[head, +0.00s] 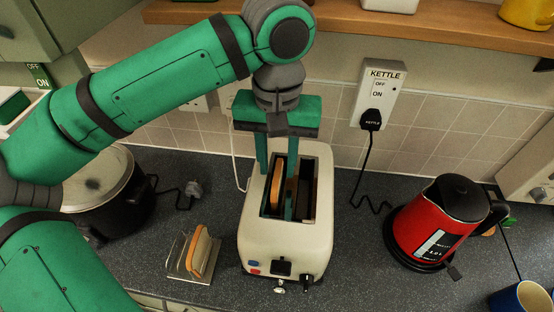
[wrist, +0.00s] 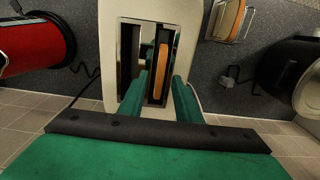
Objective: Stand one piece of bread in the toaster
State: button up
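The cream toaster (head: 262,240) stands upright on the worktop, and its top also shows in the wrist view (wrist: 187,18). A slice of bread (head: 278,182) stands on edge in its left slot in the head view; the same slice (wrist: 161,68) shows in the right slot in the wrist view. The other slot looks empty. My gripper (wrist: 161,78) points down over the toaster with its green fingers on either side of the bread, and narrow gaps show between them and the slice. The bread's lower part is hidden in the slot.
A wire rack (head: 181,267) holding bread (head: 199,252) stands left of the toaster. A black pot (head: 120,205) is farther left. A red kettle (head: 425,225) stands to the right, with its cord running to the wall socket. A wooden shelf (head: 420,30) crosses above.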

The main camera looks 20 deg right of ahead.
notch_tip(320, 180, up, 11)
dwell(0.7)
jog(key=shift+w+f, duration=0.1)
dwell(0.5)
